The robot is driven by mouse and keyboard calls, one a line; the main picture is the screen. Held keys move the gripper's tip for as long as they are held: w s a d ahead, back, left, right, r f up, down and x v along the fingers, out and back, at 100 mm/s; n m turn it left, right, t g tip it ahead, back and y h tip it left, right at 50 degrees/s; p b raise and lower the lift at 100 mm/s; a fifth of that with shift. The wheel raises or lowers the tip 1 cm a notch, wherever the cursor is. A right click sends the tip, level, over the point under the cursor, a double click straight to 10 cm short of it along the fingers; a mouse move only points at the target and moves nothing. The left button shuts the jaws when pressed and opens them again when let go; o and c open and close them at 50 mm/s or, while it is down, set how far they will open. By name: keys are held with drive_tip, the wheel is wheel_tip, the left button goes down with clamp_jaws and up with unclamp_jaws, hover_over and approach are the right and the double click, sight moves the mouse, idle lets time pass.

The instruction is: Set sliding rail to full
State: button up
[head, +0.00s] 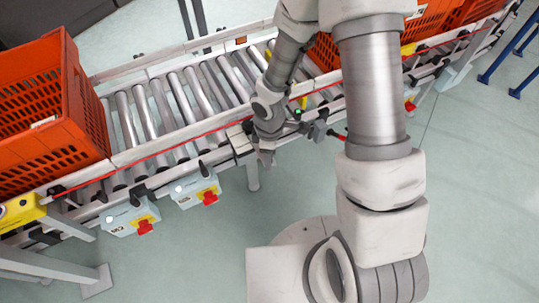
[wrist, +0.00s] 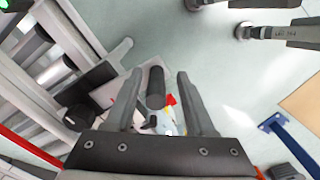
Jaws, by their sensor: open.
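My gripper (head: 266,158) is at the front edge of the roller conveyor, pointing down. In the wrist view my gripper (wrist: 160,78) is open, one finger on each side of a black cylindrical handle (wrist: 155,86). Gaps show between the handle and both fingers; I cannot tell its depth relative to the fingertips. A red tip and a light grey box show below the handle, partly hidden. The conveyor's front rail (head: 165,147) carries a thin red line along its length. I cannot tell which part is the sliding rail; the handle is hidden in the head view.
An orange tote (head: 60,110) stands on the rollers at left; more orange totes (head: 428,24) stand at upper right, partly behind my arm. Grey control boxes with red knobs (head: 145,226) hang under the front rail. The floor in front is clear.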

wheel_tip(320, 180, up, 17)
drive_tip(key=p, duration=0.7)
drive_tip(key=shift+p, duration=0.4)
drive_tip(key=s+d+r+m+t, duration=0.25)
drive_tip(key=s+r+m, duration=0.2)
drive_tip(key=r, duration=0.45)
drive_tip(key=s+d+r+m+t, duration=0.1)
drive_tip(key=s+d+r+m, duration=0.25)
drive_tip(key=r+m, duration=0.4)
drive_tip(key=s+d+r+m+t, duration=0.2)
drive_tip(key=s+d+r+m, duration=0.15)
drive_tip(key=r, duration=0.65)
wheel_tip(320, 180, up, 14)
drive_tip(key=p, duration=1.4)
drive_tip(key=shift+w+d+f, duration=0.15)
drive_tip(key=shift+w+d, duration=0.15)
drive_tip(key=shift+d, duration=0.05)
